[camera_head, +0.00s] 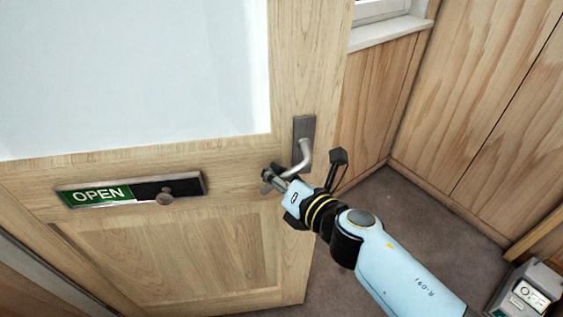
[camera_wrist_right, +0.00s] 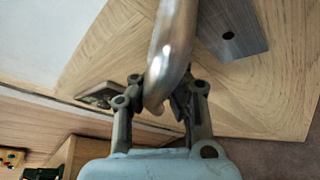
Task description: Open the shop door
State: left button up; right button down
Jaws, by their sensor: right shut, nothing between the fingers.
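The shop door (camera_head: 150,240) is pale wood with a large glass pane. Its free right edge stands apart from the wall behind it, with floor showing past it. A grey metal lever handle (camera_head: 304,150) sits on a dark plate near that edge, its lever bent downward. My right gripper (camera_head: 270,180) is shut at the lever's lower end, close to the door face. My left gripper is out of view.
A sign slider (camera_head: 100,194) reading OPEN, with a round knob, is on the door. A wood-panelled wall (camera_head: 480,100) and window sill (camera_head: 390,32) are at the right. A grey box marked OFF (camera_head: 528,292) stands at lower right. Brown floor (camera_head: 400,215) is clear between.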

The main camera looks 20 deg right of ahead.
jog(key=shift+w+d, duration=0.1)
jog(key=shift+w, duration=0.2)
jog(key=c, duration=1.3)
grip_release()
jog(key=v, duration=1.2)
